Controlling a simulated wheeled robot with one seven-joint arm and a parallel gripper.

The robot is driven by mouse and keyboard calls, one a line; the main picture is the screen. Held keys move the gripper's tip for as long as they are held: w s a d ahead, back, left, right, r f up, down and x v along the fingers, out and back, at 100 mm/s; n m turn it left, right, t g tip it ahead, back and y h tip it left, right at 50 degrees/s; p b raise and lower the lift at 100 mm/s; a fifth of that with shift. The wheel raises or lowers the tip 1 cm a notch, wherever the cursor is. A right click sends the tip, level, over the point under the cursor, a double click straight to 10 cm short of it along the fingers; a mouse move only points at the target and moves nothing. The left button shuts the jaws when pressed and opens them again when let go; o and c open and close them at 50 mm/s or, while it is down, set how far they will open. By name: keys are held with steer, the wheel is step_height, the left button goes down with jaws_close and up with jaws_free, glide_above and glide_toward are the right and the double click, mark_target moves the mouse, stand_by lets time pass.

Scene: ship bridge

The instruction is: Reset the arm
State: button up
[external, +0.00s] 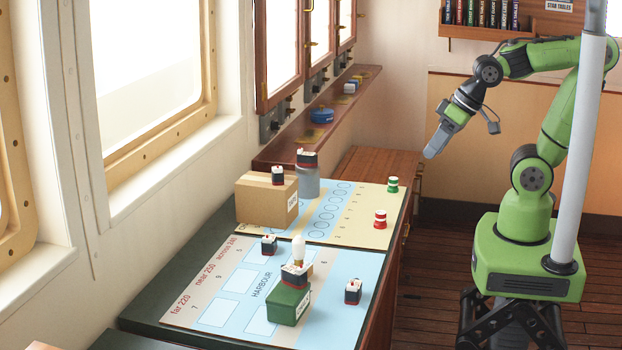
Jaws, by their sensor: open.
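My arm is green with dark joints and stands at the right on a green base. Its forearm reaches left above the floor. My gripper (430,152) hangs at the end, pointing down and left, to the right of the chart table and above its height. It appears empty and clear of everything. The jaws are open, though the gap between the fingers is hard to see from this side.
The dark table (165,290) carries a harbour chart (350,318) with small model ships, a green box (288,305) and a cardboard box (262,208). A grey pole (584,150) stands before my arm. A bookshelf (560,26) hangs behind.

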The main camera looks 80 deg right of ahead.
steer(key=s+d+r+n, duration=0.1)
steer(key=s+d+n, duration=0.1)
steer(key=s, duration=0.4)
steer(key=shift+s+d+r+h, duration=0.3)
steer(key=shift+s+d+r, duration=0.05)
steer(key=shift+d, duration=0.1)
stand_by(0.5)
